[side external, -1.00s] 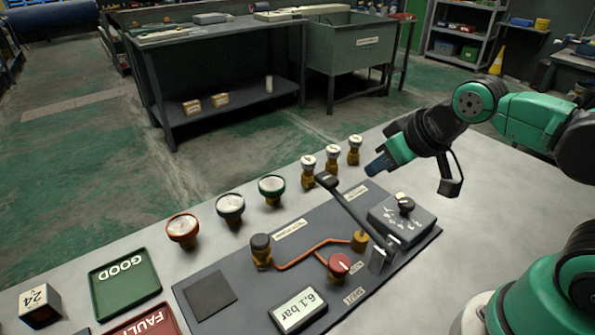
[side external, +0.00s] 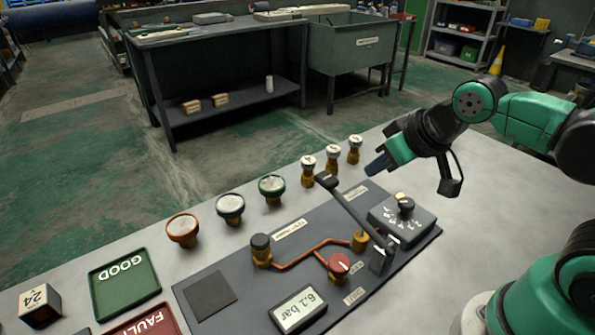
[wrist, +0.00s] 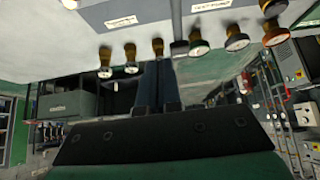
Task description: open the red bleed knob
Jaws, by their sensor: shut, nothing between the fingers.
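The red bleed knob (side external: 339,264) sits on the dark panel (side external: 211,296), at the lower end of an orange pipe run. It has a pale mark on its top. My gripper (side external: 376,166) is shut and empty, in the air above the far right part of the bench, well up and right of the red knob. In the wrist view my two dark fingers (wrist: 158,86) are together with nothing between them. The red bleed knob cannot be made out in the wrist view. The panel display (side external: 298,309) reads 6.2 bar.
A tall black lever (side external: 347,210) stands between my gripper and the red knob. A rotary selector box (side external: 402,217) is at the panel's right. Several gauges and brass fittings line the back. A green GOOD tray (side external: 124,283) lies left. The bench's right is clear.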

